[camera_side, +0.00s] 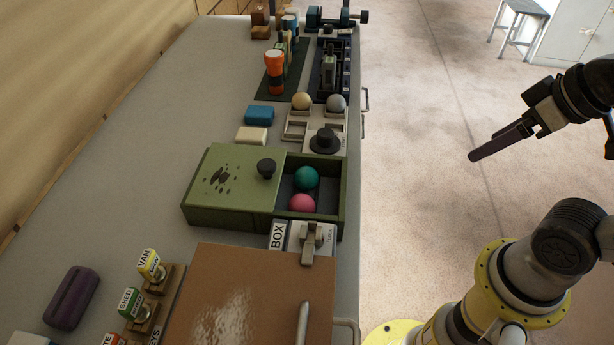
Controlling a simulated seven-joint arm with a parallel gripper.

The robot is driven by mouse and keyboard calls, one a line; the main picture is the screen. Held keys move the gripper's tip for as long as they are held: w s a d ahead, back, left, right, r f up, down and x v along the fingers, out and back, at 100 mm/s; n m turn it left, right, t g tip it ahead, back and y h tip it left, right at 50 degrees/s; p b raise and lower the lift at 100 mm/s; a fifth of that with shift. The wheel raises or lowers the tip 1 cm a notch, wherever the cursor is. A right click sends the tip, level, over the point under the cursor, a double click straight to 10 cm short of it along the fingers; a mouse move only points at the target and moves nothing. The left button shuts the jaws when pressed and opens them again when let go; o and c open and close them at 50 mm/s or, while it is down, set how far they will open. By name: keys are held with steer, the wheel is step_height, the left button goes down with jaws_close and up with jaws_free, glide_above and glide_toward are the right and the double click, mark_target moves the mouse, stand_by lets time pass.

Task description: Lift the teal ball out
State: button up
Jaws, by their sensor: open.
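The teal ball (306,177) sits in the open right part of a green box (222,214) on the bench. A pink ball (302,203) lies beside it, nearer the camera. A green sliding lid (232,175) with a dark knob (266,168) and a cluster of dark marks covers the left part of the box. My gripper (474,157) is to the right of the bench, out over the floor, well apart from the box. Its fingers show edge-on and hold nothing that I can see.
A latch labelled BOX (312,240) stands just in front of the box. A brown board (230,290) lies nearer. Behind the box are a pale tray (297,131) with two balls, a blue block (259,115) and a cream block (251,135). The bench left of the box is clear.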

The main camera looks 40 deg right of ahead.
steer(key=w+a+r+m, duration=0.2)
steer(key=w+r+m, duration=0.3)
steer(key=w+r, duration=0.15)
steer(key=m+g+y, duration=0.2)
steer(key=g, duration=0.2)
glide_above(308, 170)
steer(key=f, duration=1)
steer(key=s+f, duration=0.1)
steer(key=f, duration=0.4)
steer(key=shift+d+f, duration=0.3)
steer(key=shift+f, duration=0.1)
steer(key=shift+d+x, duration=0.15)
steer(key=shift+x, duration=1.45)
steer(key=shift+d+x, duration=0.1)
steer(key=shift+x, duration=1.5)
steer(key=shift+w, duration=0.1)
steer(key=c, duration=1.2)
